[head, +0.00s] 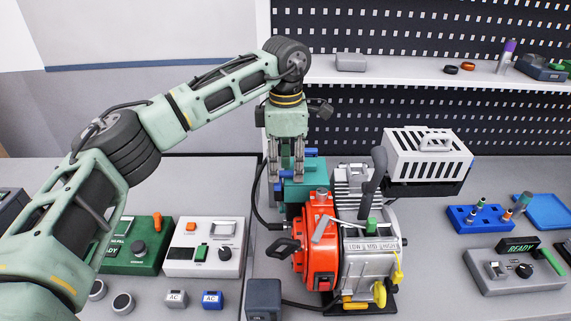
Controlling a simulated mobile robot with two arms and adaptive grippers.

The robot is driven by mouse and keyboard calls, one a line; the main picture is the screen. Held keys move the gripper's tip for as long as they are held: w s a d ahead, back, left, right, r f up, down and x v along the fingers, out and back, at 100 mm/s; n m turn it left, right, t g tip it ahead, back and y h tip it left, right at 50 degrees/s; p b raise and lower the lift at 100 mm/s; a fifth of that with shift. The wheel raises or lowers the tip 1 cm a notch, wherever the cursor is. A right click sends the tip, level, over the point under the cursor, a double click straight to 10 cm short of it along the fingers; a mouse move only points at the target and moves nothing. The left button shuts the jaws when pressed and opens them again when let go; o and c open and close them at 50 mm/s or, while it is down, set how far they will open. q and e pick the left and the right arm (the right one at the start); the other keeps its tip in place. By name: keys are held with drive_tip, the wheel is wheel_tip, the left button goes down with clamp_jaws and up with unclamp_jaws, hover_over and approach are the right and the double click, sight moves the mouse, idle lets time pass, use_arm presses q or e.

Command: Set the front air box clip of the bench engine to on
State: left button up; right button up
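The bench engine (318,240) has a red housing on its left and a grey metal body on its right. A teal box (316,188), which looks like the air box, sits behind the red housing, with blue parts (311,152) at its top. My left gripper (285,178) points down at the left part of this box. Its two fingers look apart, with a gap between them. The fingers cover part of the box, and I cannot make out the front clip or its setting. I cannot tell whether the fingertips touch the box. My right gripper is not in view.
A slotted grey cover (428,154) stands right of the engine, with a dark lever (374,172) beside it. A white control box (204,247) and a green one (139,246) are at left. A blue tray block (480,218) lies right. A shelf (420,73) runs behind.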

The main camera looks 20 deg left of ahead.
sight(285, 172)
use_arm(q)
wheel_tip(285, 172, up, 12)
idle(0.7)
